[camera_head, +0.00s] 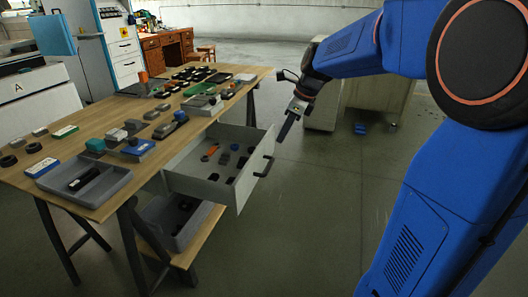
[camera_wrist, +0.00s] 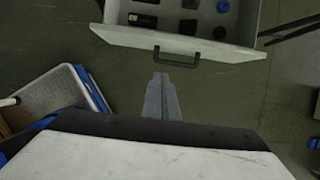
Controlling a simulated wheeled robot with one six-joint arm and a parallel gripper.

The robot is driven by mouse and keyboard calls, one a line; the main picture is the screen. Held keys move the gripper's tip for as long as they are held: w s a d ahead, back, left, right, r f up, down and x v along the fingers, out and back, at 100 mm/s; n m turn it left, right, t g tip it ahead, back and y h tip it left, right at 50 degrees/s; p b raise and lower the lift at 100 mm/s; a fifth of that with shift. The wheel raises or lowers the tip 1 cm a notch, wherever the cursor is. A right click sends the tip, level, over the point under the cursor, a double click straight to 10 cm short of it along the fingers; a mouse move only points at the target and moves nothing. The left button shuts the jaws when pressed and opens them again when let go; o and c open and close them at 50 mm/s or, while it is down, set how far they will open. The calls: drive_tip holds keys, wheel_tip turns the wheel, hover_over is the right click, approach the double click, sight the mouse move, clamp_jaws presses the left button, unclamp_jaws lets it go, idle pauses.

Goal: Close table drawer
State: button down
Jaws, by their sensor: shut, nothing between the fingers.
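The table drawer (camera_head: 196,183) is pulled out from under the right side of the wooden table (camera_head: 100,181). It is light grey, with a dark bar handle (camera_head: 265,156) on its front, and holds several small dark items and an orange one. My gripper (camera_head: 284,133) is shut and empty, pointing down in the air close to the handle and apart from it in the picture. In the wrist view the drawer front (camera_wrist: 215,50) and its handle (camera_wrist: 177,58) lie just ahead of my gripper (camera_wrist: 160,75).
Many small parts and a grey tray (camera_head: 112,187) cover the tabletop. A grey bin (camera_head: 207,212) sits on a low shelf below the drawer. A grey cabinet (camera_head: 378,95) stands behind my arm.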

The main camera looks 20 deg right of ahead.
drive_tip(key=x, duration=0.3)
drive_tip(key=a+x, duration=0.1)
drive_tip(key=x, duration=0.3)
drive_tip(key=w+x, duration=0.1)
drive_tip(key=x, duration=0.2)
drive_tip(key=shift+w+a, duration=0.2)
drive_tip(key=shift+a, duration=0.25)
drive_tip(key=shift+w+a, duration=0.5)
drive_tip(key=shift+a, duration=0.15)
drive_tip(key=w+a, duration=1.3)
drive_tip(key=a, duration=0.5)
drive_tip(key=shift+w+a, duration=0.25)
drive_tip(key=shift+a, duration=0.05)
